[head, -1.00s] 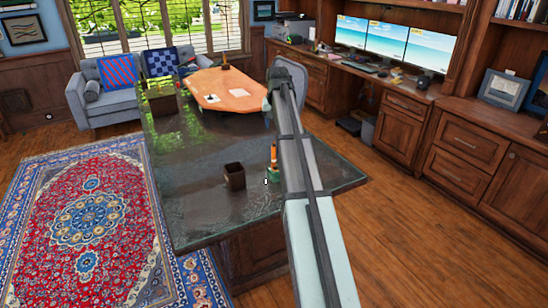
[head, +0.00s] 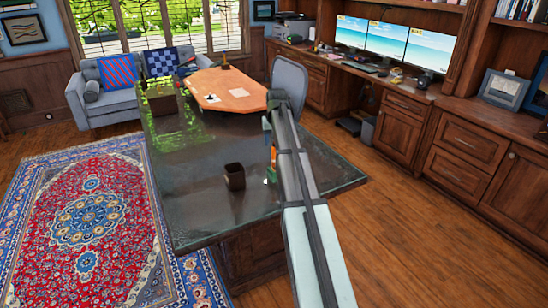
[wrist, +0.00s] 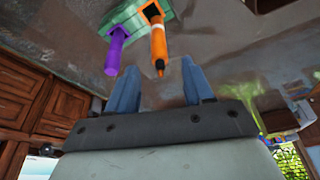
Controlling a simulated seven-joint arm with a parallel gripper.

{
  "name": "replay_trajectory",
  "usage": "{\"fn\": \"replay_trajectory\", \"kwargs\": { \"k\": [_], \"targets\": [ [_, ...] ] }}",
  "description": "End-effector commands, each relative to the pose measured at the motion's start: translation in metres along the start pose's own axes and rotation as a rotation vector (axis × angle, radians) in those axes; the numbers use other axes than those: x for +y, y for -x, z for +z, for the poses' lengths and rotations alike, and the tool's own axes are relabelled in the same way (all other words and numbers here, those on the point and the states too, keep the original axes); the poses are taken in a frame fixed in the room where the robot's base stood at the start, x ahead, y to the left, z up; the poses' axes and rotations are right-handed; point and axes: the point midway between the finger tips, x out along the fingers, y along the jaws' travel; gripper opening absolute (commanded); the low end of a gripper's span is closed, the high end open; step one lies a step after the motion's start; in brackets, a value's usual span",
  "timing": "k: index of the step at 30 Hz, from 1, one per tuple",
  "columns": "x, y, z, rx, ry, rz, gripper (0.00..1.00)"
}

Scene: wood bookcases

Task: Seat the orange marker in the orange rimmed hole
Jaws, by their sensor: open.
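The orange marker (wrist: 158,45) stands in a green block (wrist: 178,8) on the dark tabletop, with its dark tip pointing towards the wrist camera. A purple marker (wrist: 117,48) stands to its left in the same block. In the head view, the orange marker (head: 274,154) shows beside my arm, which hides part of the block. My gripper (wrist: 159,66) is open and empty. In the wrist view its two fingers point towards the block, and the orange marker's tip appears between them, apart from both fingers.
A dark square cup (head: 235,177) stands on the dark table (head: 200,205), left of the markers. A planter box (head: 160,98) and an orange-brown board (head: 228,90) are farther back. The tabletop between cup and planter is clear. A grey chair (head: 290,78) stands behind.

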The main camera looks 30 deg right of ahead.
Motion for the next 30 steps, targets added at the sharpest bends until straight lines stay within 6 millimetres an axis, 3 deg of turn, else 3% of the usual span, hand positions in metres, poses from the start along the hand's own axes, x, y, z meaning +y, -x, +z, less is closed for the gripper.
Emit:
{"fn": "replay_trajectory", "kwargs": {
  "k": [5, 13, 22, 30],
  "targets": [
    [0.000, -0.011, -0.001, -0.002, 0.000, 0.000, 0.51],
    [0.000, -0.046, -0.002, -0.002, 0.000, 0.000, 0.51],
    [0.000, -0.051, -0.002, 0.000, 0.000, 0.000, 0.51],
    [0.000, -0.051, -0.002, 0.000, 0.000, 0.000, 0.26]
  ]
}}
